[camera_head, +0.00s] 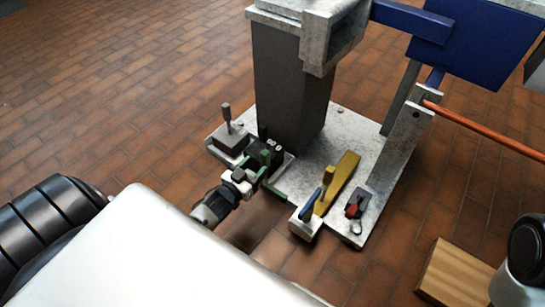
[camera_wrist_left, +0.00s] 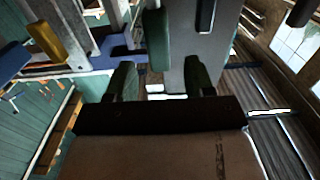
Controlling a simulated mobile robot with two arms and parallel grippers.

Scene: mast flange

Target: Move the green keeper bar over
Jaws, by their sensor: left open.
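The green keeper bar shows as a small upright green piece (camera_head: 265,158) beside a black block, near the foot of the grey mast (camera_head: 290,90). My left gripper (camera_head: 260,175) is open, with dark green fingers, one on either side of that piece. In the left wrist view, a green upright piece (camera_wrist_left: 157,38) stands beyond and between the two open fingers (camera_wrist_left: 158,80). I see no finger touching it. The lower part of the bar is hidden by the gripper in the head view.
A grey lever block (camera_head: 230,138) stands left of the bar. A yellow bar (camera_head: 342,180), a blue handle (camera_head: 327,178) and a red piece (camera_head: 352,210) stand to the right on the metal base plate (camera_head: 345,125). An orange rod (camera_head: 490,130) runs off right. Brick floor surrounds the plate.

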